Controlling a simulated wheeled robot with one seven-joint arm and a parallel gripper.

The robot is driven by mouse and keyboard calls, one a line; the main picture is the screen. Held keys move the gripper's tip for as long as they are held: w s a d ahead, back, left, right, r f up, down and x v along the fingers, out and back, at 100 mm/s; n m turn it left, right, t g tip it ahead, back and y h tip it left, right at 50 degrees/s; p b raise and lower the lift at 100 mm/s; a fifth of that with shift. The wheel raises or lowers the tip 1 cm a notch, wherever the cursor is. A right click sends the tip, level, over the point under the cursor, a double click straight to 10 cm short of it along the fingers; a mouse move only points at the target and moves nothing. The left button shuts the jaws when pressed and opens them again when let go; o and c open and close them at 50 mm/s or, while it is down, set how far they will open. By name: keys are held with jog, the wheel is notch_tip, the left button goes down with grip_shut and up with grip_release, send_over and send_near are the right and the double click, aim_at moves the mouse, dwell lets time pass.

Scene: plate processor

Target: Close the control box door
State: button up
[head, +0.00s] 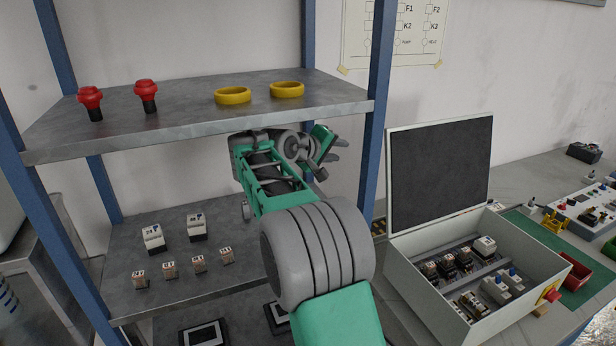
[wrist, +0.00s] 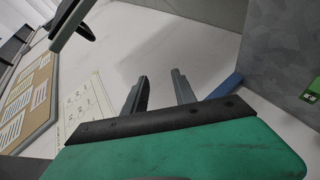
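The control box (head: 541,262) is a pale open case on the workbench at the right of the head view, with several relays and terminals inside. Its door (head: 440,172), dark inside with a light rim, stands upright along the back edge, so the box is open. My gripper (head: 338,150) is left of the door and apart from it, in front of the shelf unit. In the wrist view my gripper's two fingers (wrist: 162,90) stand apart with nothing between them. The box and its door cannot be made out in the wrist view.
A metal shelf (head: 190,118) with blue posts (head: 376,110) is close to my arm and holds red buttons (head: 146,90) and yellow rings (head: 287,89). A red emergency button (head: 552,295) sticks out of the box's right side. A red bin (head: 575,272) stands right of the box.

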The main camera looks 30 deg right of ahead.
jog(key=a+f+t+y, duration=0.1)
jog(key=a+f+y, duration=0.3)
jog(key=a, duration=0.6)
jog(key=shift+s+t, duration=0.4)
jog(key=shift+s, duration=0.05)
jog(key=shift+f, duration=0.1)
